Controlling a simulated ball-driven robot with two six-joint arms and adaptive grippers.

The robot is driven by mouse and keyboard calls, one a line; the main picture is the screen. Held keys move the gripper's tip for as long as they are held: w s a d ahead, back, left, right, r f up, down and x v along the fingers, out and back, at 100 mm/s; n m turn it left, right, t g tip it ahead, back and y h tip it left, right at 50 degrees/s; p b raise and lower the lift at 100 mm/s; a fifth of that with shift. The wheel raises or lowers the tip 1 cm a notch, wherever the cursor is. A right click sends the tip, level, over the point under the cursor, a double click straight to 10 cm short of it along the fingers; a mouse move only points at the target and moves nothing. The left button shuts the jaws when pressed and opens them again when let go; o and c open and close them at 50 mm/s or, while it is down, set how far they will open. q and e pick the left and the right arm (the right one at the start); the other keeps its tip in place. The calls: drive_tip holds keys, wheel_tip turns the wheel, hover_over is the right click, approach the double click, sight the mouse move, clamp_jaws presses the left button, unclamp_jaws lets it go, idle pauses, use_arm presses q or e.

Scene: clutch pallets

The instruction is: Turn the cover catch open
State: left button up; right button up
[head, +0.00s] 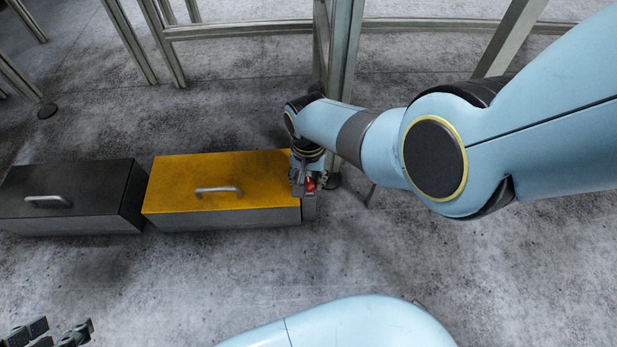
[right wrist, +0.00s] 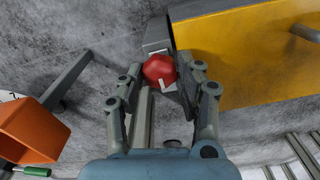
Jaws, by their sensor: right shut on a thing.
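The cover catch is a red knob (right wrist: 158,68) with a pale mark, on a grey block at the end of the yellow-covered box (head: 225,172). In the head view the red knob (head: 310,184) shows only in part below my right gripper (head: 307,187). In the right wrist view my right gripper (right wrist: 160,76) has its fingers on both sides of the knob and is shut on it. The yellow cover (right wrist: 250,55) lies flat on the box. My left gripper (head: 60,331) is at the bottom left, partly cut off, fingers apart, away from the box.
A dark box (head: 68,192) with a handle stands left of the yellow one. Metal frame posts (head: 340,60) rise behind the box's right end. An orange container (right wrist: 38,128) and a green item (right wrist: 36,171) show in the right wrist view. Floor in front is clear.

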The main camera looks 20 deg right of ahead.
sight(309, 182)
idle(0.5)
drive_tip(key=o, duration=1.1)
drive_tip(key=shift+o, duration=0.2)
drive_tip(key=shift+r, duration=3.7)
